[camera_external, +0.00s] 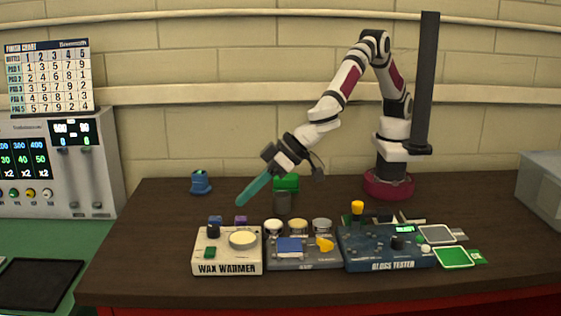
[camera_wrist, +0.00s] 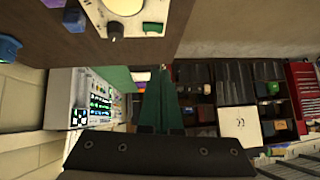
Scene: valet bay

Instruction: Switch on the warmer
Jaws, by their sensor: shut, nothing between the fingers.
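The wax warmer (camera_external: 227,266) is a cream box at the left end of the row of devices on the brown table. Its top has a black knob (camera_external: 213,232), a small green switch (camera_external: 209,253) and a round pale plate (camera_external: 243,240). My gripper (camera_external: 240,203) has long teal fingers, shut and empty, pointing down-left above and behind the warmer, apart from it. In the wrist view the warmer (camera_wrist: 93,12) is at the top edge, partly cut off, with its knob (camera_wrist: 115,31) and green switch (camera_wrist: 153,27) showing. The shut fingers (camera_wrist: 162,70) point toward it from below.
A middle unit (camera_external: 304,263) with a blue pad and the gloss tester (camera_external: 385,257) stand right of the warmer. Blue and purple items (camera_external: 241,220), jars (camera_external: 273,226) and a grey cup (camera_external: 282,203) are behind. A blue bottle (camera_external: 200,183) stands at back left; table around it is clear.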

